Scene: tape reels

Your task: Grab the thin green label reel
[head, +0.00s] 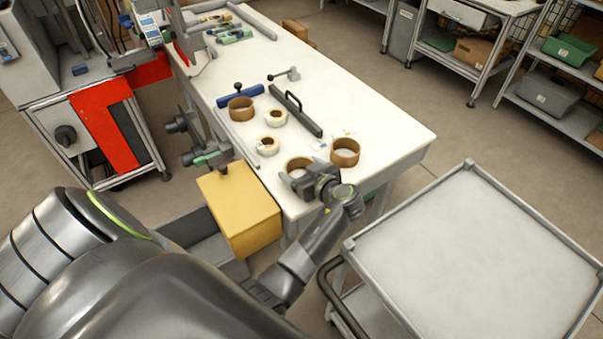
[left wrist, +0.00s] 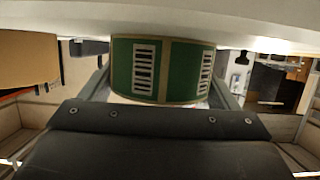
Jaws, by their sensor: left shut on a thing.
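The green label reel has tan edges and striped white labels on its side. It fills the middle of the left wrist view (left wrist: 178,70), between the two fingers of my left gripper (left wrist: 160,92). In the head view my left gripper (head: 297,181) is at the near edge of the white bench, shut on a round reel (head: 298,162). The reel looks upright on or just above the bench top; I cannot tell which. My right gripper is not in view.
A tan reel (head: 345,152) stands close to the right of the held one. Two small white rolls (head: 276,118) and another tan reel (head: 241,108) lie farther back, near a dark handled bar (head: 296,113). A yellow box (head: 240,212) and an empty cart (head: 480,250) flank my arm.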

